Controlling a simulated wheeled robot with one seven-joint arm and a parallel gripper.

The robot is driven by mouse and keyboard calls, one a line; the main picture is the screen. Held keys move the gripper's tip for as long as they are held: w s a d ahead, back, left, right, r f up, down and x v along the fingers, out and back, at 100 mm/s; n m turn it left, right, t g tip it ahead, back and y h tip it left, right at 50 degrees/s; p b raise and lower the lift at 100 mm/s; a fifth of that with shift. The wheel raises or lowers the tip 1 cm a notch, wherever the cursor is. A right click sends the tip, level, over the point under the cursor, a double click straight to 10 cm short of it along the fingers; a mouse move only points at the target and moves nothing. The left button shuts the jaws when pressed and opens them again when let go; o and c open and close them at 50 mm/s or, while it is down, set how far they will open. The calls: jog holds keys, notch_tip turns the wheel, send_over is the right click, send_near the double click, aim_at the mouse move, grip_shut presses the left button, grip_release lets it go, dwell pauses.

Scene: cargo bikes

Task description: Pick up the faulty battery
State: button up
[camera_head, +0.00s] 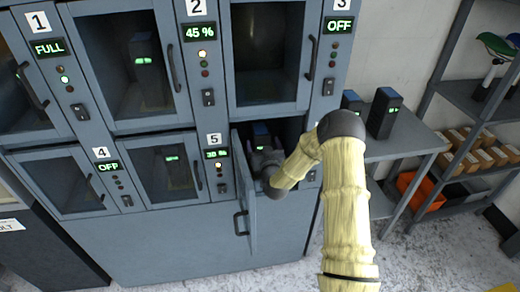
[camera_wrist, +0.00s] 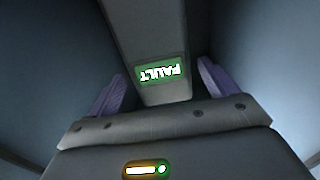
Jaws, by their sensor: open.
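The faulty battery (camera_wrist: 150,35) is a dark grey block with a green-lit display reading FAULT, upside down in the wrist view. My gripper (camera_wrist: 160,88) is open, with one purple-padded finger on each side of the battery. In the head view my gripper (camera_head: 264,160) is inside the compartment, partly hidden by my wrist.
The open compartment door (camera_head: 244,195) stands close left of my wrist. Closed lockers surround it, some holding batteries (camera_head: 145,65). A grey table (camera_head: 405,146) at right holds dark batteries (camera_head: 384,112). Shelves (camera_head: 480,100) stand farther right. A partly cut-off label (camera_head: 10,225) ending in "ULT" is at far left.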

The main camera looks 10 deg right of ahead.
jog(key=w, duration=0.5)
jog(key=shift+w+a+f+p, duration=0.1)
jog(key=shift+a+f+p, duration=0.05)
jog(key=shift+f+p, duration=0.15)
jog(key=shift+r, duration=0.1)
grip_shut()
jog(key=shift+r, duration=0.2)
jog(key=shift+w, duration=0.1)
dwell(0.3)
